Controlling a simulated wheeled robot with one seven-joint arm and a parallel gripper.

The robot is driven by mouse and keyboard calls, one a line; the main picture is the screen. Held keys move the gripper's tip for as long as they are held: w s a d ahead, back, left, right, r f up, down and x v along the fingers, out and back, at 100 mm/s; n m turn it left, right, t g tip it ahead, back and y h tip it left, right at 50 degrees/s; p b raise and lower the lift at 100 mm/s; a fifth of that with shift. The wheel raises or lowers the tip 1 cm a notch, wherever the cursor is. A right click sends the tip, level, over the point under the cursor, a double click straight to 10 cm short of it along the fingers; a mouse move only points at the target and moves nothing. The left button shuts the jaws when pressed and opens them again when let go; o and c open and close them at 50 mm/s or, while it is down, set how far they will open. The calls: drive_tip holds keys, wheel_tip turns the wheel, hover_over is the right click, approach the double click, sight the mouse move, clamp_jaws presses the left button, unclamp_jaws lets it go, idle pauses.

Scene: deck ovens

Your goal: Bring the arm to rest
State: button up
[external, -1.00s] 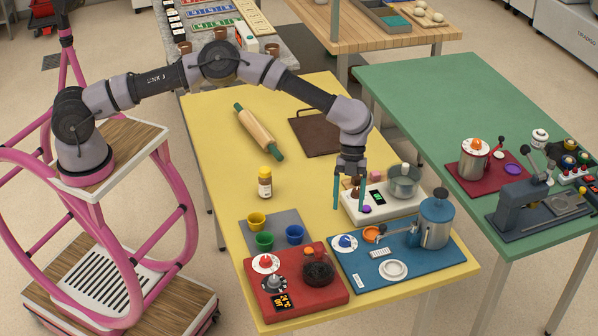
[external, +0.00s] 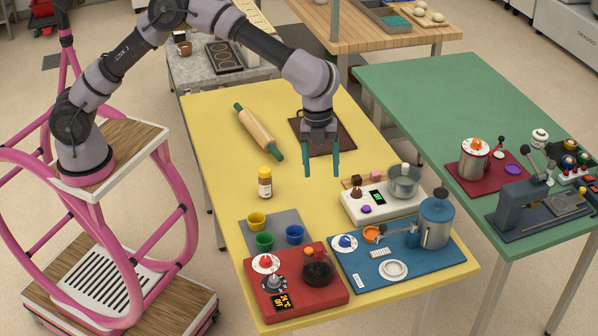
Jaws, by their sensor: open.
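My gripper (external: 322,172) hangs from the arm with its two teal fingers pointing down. The fingers stand apart with nothing between them. In the picture it is in front of the dark brown board (external: 335,148) on the yellow table (external: 215,175), apparently above the tabletop. My arm is bent high at its middle joint, which reaches the top edge of the view.
A white scale (external: 362,212) with a metal pot (external: 404,182) stands just below the gripper. Blue (external: 455,262) and red (external: 335,292) stations fill the front.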

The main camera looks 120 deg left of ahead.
drive_tip(key=s+d+r+n+t+y, duration=0.1)
drive_tip(key=s+d+r, duration=0.2)
drive_tip(key=s+r, duration=0.35)
drive_tip(key=s+d+r+n+t+y, duration=0.1)
drive_tip(key=s+d+r+n, duration=0.1)
drive_tip(key=s+d+r, duration=0.35)
drive_tip(key=s+d+r+n+y, duration=0.1)
drive_tip(key=s+r+y, duration=0.1)
drive_tip(key=s+r, duration=0.55)
drive_tip(key=s+d+f+n+t+h, duration=0.1)
drive_tip(key=s+n+t, duration=0.2)
drive_tip(key=s, duration=2.1)
drive_tip(key=n, duration=0.2)
drive_tip(key=shift+d+n+t, duration=0.15)
drive_tip(key=shift+n+t, duration=0.25)
drive_tip(key=shift+f, duration=0.1)
